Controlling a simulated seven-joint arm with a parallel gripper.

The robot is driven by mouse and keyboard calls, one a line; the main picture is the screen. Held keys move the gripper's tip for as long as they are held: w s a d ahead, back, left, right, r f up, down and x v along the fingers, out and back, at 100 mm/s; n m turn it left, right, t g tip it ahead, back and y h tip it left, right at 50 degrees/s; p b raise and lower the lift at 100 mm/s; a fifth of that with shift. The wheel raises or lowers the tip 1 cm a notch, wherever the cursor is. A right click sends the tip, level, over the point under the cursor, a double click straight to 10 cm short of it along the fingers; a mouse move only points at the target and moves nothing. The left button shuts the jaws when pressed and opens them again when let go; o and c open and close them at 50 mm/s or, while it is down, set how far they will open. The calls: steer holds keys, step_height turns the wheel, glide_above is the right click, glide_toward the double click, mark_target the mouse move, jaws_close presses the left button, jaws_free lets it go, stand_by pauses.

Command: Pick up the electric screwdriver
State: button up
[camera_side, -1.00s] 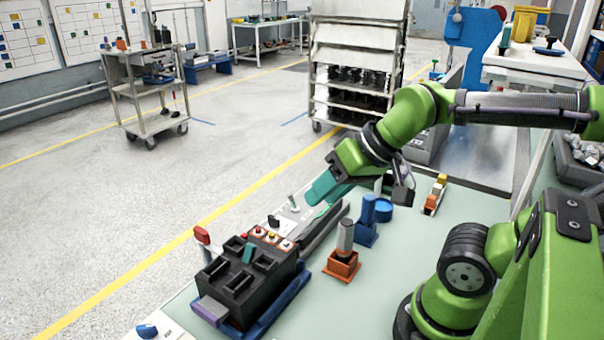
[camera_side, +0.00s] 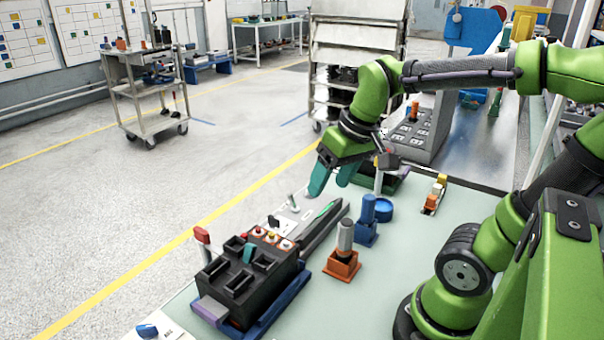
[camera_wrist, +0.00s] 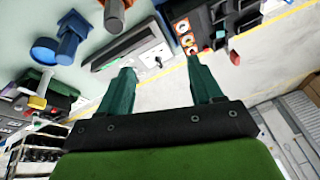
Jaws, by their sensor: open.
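My gripper (camera_side: 335,178) has teal fingers, spread apart and empty, above the far left edge of the bench. In the wrist view the fingers (camera_wrist: 160,68) have a gap between them with floor and bench behind. No tool is clearly recognisable as the electric screwdriver. A grey upright cylinder (camera_side: 345,236) stands in an orange holder (camera_side: 342,265), nearer the camera than my gripper. A blue upright piece (camera_side: 367,210) stands in a blue holder (camera_side: 366,234) just beyond. In the wrist view the blue piece (camera_wrist: 72,28) is at upper left, beside the grey cylinder (camera_wrist: 114,12).
A black breaker box (camera_side: 248,282) with a red-topped lever (camera_side: 202,236) stands at the front left. A long dark block (camera_side: 322,228) and a white switch panel (camera_side: 294,213) lie below my gripper.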

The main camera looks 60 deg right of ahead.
mark_target(347, 222)
steer(key=d+r+n+g, duration=0.1)
steer(key=d+n+g, duration=0.2)
steer(key=d+g, duration=0.1)
steer(key=shift+n+h, duration=0.3)
steer(key=f, duration=0.3)
steer(key=s+f, duration=0.1)
steer(key=f, duration=0.7)
steer(key=shift+s, duration=0.25)
steer(key=f, duration=0.5)
steer(key=shift+s+d+f, duration=0.1)
steer(key=shift+s+f, duration=0.1)
steer(key=shift+f, duration=0.05)
